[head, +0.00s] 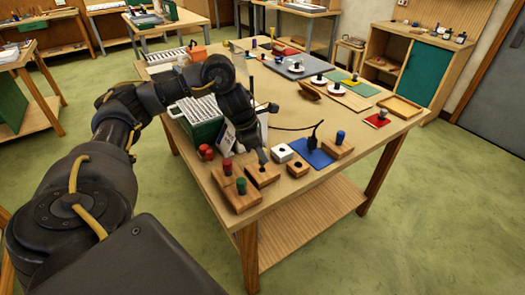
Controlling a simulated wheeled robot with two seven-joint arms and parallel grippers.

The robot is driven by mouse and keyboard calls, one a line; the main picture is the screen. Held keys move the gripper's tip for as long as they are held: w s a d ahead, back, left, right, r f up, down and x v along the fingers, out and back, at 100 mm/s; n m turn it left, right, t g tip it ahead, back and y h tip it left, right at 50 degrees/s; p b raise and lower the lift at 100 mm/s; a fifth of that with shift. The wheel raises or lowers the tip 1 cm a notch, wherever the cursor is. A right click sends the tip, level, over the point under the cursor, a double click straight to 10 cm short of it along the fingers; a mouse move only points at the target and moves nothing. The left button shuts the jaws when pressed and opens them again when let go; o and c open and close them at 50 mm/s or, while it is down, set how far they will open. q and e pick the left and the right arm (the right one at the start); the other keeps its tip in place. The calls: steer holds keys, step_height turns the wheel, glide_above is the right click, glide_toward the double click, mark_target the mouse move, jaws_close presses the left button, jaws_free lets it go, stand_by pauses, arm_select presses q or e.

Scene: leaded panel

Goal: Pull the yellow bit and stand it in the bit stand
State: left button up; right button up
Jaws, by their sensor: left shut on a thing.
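My left gripper (262,157) reaches down over the near part of the workbench. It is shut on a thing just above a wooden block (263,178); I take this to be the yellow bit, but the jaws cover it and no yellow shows. Beside it, at the near corner, wooden blocks carry a red-topped piece (227,167) and a green-topped piece (241,187). A blue-topped piece (340,137) stands in another wooden block (338,151). I cannot tell which block is the bit stand. My right gripper is out of view.
A blue mat (313,156) with a black upright tool lies between the blocks on the workbench (350,180). Boards, trays and knobbed pieces fill the far end. The right front edge has bare room.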

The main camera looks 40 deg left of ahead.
arm_select(q)
steer(key=shift+f+b, duration=1.35)
steer(key=shift+f, duration=0.3)
steer(key=o, duration=1)
steer(key=shift+r, duration=0.1)
steer(key=p+v, duration=0.2)
steer(key=v, duration=0.8)
steer(key=shift+s+r+p, duration=0.15)
steer(key=shift+r+p, duration=0.15)
steer(key=shift+r, duration=0.05)
